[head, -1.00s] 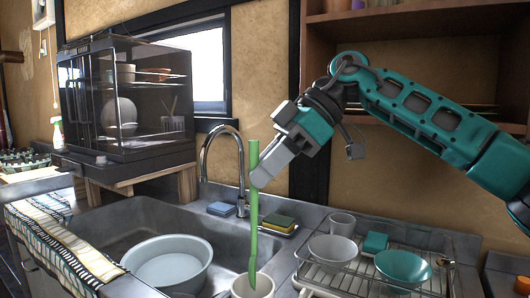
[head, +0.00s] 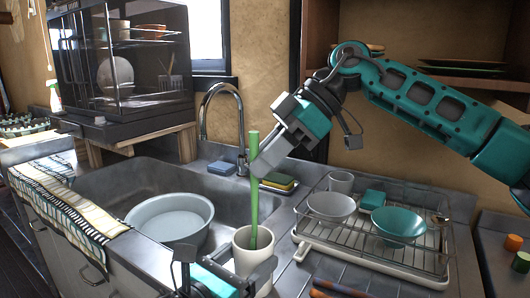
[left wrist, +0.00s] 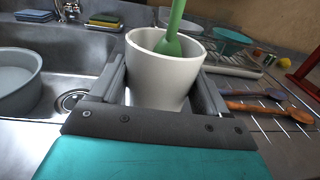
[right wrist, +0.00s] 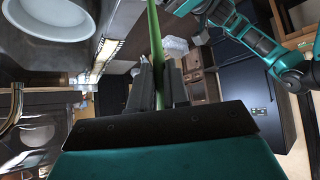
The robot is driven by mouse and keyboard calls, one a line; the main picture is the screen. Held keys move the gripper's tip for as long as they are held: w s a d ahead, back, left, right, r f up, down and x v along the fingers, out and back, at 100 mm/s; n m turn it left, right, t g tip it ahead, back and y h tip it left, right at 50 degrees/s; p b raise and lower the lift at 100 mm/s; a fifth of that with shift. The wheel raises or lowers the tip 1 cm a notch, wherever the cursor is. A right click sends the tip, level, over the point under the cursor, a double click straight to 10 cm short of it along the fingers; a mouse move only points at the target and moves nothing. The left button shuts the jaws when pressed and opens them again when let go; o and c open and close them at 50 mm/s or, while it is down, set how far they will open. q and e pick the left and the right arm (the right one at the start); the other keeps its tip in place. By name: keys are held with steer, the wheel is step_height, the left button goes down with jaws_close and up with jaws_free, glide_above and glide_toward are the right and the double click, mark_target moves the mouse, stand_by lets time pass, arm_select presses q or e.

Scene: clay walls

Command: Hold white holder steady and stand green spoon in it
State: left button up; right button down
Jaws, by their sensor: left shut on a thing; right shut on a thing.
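The white holder (head: 244,254) stands upright on the counter at the sink's front right edge. It also shows in the left wrist view (left wrist: 160,78). My left gripper (head: 232,278) is shut on it, with one finger on each side. The green spoon (head: 254,190) is upright, its lower end inside the holder's mouth. In the left wrist view the spoon's wide end (left wrist: 170,42) is inside the rim; whether it touches the bottom is hidden. My right gripper (head: 262,166) is shut on the spoon's upper part, above the holder. The right wrist view shows the spoon (right wrist: 156,50) between its fingers.
A grey basin (head: 172,217) sits in the sink (head: 110,190) at left. The faucet (head: 240,130) and sponges (head: 272,180) stand behind. A dish rack (head: 380,258) with bowls and a cup is at right. Wooden spoons (left wrist: 262,108) lie on the counter beside the holder.

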steer(key=c, duration=1)
jaws_free()
steer(key=shift+c, duration=0.2)
steer(key=v, duration=1.2)
arm_select(q)
steer(key=o, duration=1.3)
steer(key=shift+o, duration=0.2)
arm_select(e)
steer(key=shift+w, duration=0.1)
